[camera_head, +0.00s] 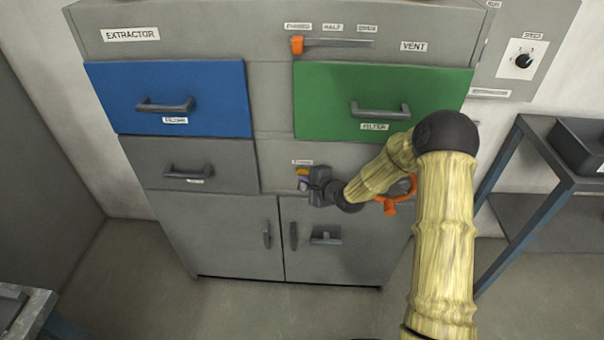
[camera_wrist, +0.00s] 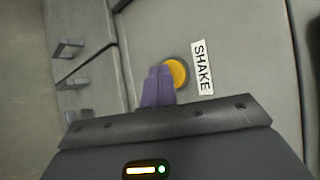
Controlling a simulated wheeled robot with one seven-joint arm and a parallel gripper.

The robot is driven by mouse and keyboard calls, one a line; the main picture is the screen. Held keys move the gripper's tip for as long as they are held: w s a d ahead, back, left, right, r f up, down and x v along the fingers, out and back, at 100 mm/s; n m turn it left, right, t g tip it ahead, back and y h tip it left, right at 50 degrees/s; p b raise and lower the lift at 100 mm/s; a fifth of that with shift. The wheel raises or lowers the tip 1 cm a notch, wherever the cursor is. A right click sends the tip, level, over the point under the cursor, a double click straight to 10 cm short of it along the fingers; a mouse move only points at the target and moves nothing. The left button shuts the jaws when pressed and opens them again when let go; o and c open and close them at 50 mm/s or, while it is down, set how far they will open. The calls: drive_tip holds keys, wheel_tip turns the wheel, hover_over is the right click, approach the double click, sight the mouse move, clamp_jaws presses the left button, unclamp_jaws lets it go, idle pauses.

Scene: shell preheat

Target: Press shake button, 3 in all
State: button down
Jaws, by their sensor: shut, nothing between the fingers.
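The yellow round shake button (camera_wrist: 178,73) is on the grey cabinet panel, beside a white SHAKE label (camera_wrist: 202,67) in the wrist view. In the head view the button (camera_head: 302,171) shows just above my gripper (camera_head: 303,184). My gripper's purple fingers (camera_wrist: 158,86) are closed together with nothing between them. Their tips are at the button's left edge in the wrist view and overlap part of it. I cannot tell whether they touch it or whether it is pushed in.
A blue drawer (camera_head: 170,85) and a green drawer (camera_head: 340,95) are above, with an orange-ended vent lever (camera_head: 297,45). An orange handle (camera_head: 391,207) is close beside my arm. Cabinet doors (camera_head: 225,235) are below. A side table (camera_head: 540,130) stands at right.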

drive_tip(key=shift+w, duration=0.35)
idle(0.5)
drive_tip(key=shift+s, duration=0.15)
drive_tip(key=shift+s+p, duration=0.3)
drive_tip(key=shift+s, duration=0.4)
drive_tip(key=s, duration=0.5)
drive_tip(key=shift+a, duration=0.1)
idle(0.4)
idle(0.5)
